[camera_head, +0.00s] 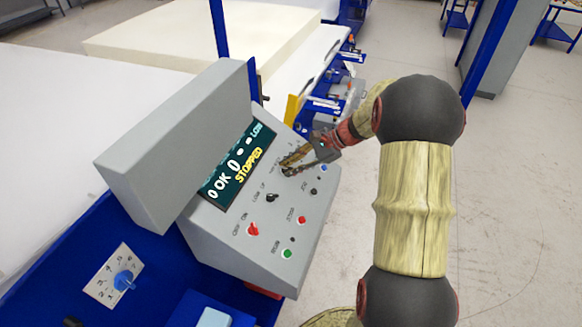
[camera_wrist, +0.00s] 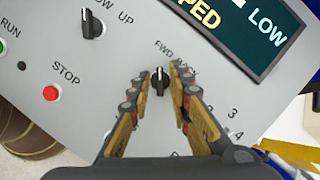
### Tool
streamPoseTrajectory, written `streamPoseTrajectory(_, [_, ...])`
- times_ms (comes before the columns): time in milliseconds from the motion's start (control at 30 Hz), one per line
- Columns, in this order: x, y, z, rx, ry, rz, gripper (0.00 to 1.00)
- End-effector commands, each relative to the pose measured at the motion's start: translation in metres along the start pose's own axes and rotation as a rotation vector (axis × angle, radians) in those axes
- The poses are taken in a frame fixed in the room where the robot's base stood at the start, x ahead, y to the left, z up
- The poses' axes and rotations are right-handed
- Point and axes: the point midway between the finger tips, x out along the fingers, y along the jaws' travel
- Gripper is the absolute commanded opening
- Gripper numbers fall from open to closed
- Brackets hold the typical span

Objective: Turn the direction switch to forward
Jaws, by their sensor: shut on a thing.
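The direction switch (camera_wrist: 160,84) is a small black knob on the grey control panel (camera_head: 228,208). In the wrist view it stands between my fingertips, below the labels FWD and BACK, with its pointer about upright in the picture, between the two. My gripper (camera_head: 286,164) reaches over the panel from the right and is shut on the switch; its fingers also show in the wrist view (camera_wrist: 160,77). In the head view the fingers largely hide the switch.
The display (camera_head: 238,165) reads STOPPED. A black LOW/UP switch (camera_wrist: 91,25), red STOP button (camera_wrist: 50,93) and green RUN button (camera_head: 286,253) are nearby. A red knob (camera_head: 252,230) is lower left.

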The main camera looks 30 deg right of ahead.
Motion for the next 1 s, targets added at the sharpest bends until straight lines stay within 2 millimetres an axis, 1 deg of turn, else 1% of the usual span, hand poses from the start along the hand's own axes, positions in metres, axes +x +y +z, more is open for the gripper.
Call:
streamPoseTrajectory(267, [0.000, 0.000, 0.000, -0.001, 0.000, 0.000, 0.00])
streamPoseTrajectory(300, [0.000, 0.000, 0.000, -0.001, 0.000, 0.000, 0.21])
streamPoseTrajectory(400, [0.000, 0.000, 0.000, -0.001, 0.000, -0.001, 0.25])
streamPoseTrajectory(667, [-0.001, 0.000, 0.000, 0.000, 0.000, -0.001, 0.25])
streamPoseTrajectory(767, [-0.005, -0.001, 0.000, 0.000, 0.000, -0.002, 0.25])
streamPoseTrajectory(867, [-0.018, -0.001, 0.000, -0.001, 0.000, -0.003, 0.25])
streamPoseTrajectory(1000, [-0.045, -0.002, 0.000, -0.002, 0.002, -0.005, 0.25])
